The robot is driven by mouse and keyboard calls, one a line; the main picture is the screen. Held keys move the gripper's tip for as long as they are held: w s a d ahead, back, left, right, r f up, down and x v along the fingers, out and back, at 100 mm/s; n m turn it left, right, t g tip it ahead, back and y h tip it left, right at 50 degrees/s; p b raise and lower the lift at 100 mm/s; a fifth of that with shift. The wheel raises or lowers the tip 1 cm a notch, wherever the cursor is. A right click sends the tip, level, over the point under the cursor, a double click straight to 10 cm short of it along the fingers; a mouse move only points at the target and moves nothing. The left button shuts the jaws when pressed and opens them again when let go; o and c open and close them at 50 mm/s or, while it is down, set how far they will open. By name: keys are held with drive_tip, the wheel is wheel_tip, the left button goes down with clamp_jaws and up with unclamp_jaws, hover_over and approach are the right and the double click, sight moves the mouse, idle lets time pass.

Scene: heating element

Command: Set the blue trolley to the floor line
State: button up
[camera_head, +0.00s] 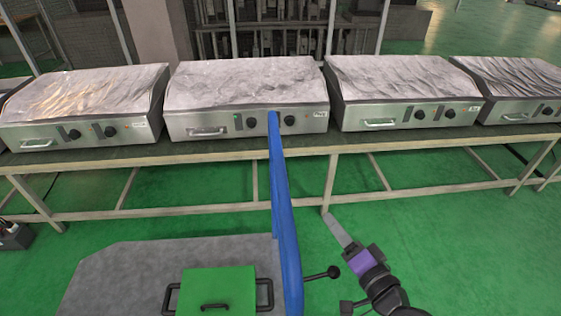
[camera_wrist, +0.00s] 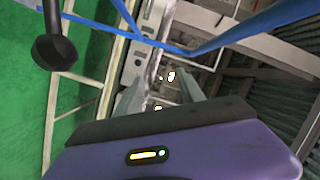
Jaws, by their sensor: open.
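The blue trolley shows in the head view as a blue upright frame (camera_head: 283,205) beside a grey deck (camera_head: 110,285) at the bottom. A dark lever with a round black knob (camera_head: 333,272) sticks out from its right side. My gripper (camera_head: 330,220) is right of the blue frame, beyond the knob, empty and apart from both. In the wrist view, my open gripper (camera_wrist: 160,88) has two pale fingers with nothing between them. A black knob (camera_wrist: 52,50) is at upper left, and blue bars (camera_wrist: 255,25) cross the top. I cannot make out a floor line.
A green case (camera_head: 218,288) with a black handle lies on the deck. A long bench (camera_head: 230,152) with several steel griddles (camera_head: 245,100) runs across the back. Green floor (camera_head: 450,240) is clear at right. A dark box (camera_head: 14,236) stands at far left.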

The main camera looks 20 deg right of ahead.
sight(281, 170)
drive_tip(key=shift+w+a+r+m+t+y+p, duration=0.15)
drive_tip(key=shift+w+a+r+m+y+p, duration=0.3)
drive_tip(key=shift+w+a+r+y, duration=1.5)
drive_tip(key=shift+w+a+r+m+t+y+p, duration=0.1)
drive_tip(key=shift+w+a+r+m+y+p, duration=0.2)
drive_tip(key=shift+w+a+r+y+p, duration=1.65)
drive_tip(key=shift+w+a+r+m+t+y+b, duration=0.2)
drive_tip(key=shift+w+r+m+y+b, duration=0.55)
drive_tip(key=shift+w, duration=2.45)
drive_tip(key=shift+r+n+h, duration=0.25)
drive_tip(key=shift+r+n, duration=0.1)
drive_tip(key=shift+n, duration=0.05)
clamp_jaws()
